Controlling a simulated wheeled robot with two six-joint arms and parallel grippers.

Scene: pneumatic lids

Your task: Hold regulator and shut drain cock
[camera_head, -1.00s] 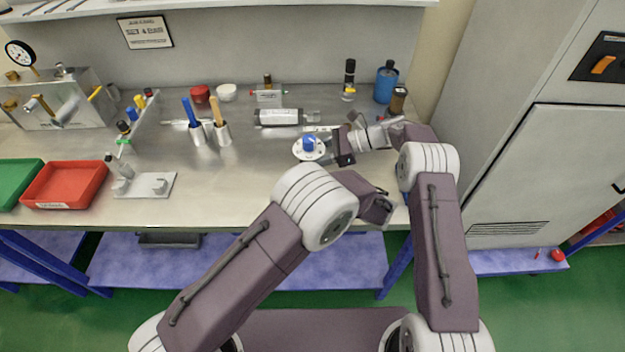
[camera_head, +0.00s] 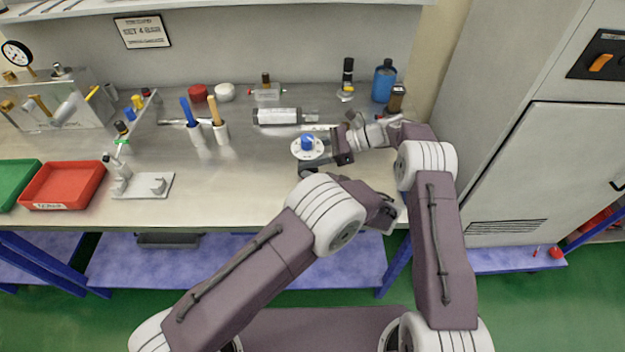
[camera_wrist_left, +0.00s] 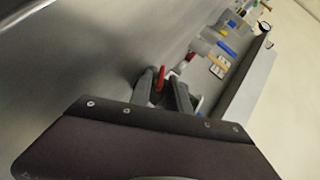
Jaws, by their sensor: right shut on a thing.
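A round white fitting with a blue knob, which looks like the regulator (camera_head: 308,146), stands at the middle front of the steel bench. My right gripper (camera_head: 322,161) reaches it from the right and is shut on it; its fingertips are partly hidden. My left forearm comes in low in the head view and its gripper is mostly hidden there. In the left wrist view my left gripper (camera_wrist_left: 164,84) has its fingers apart. A small red part, possibly the drain cock lever (camera_wrist_left: 160,77), shows between them. I cannot tell whether they touch it.
A red tray (camera_head: 62,186) and a green tray (camera_head: 15,184) lie at the left. A grey cabinet (camera_head: 560,170) closes off the right.

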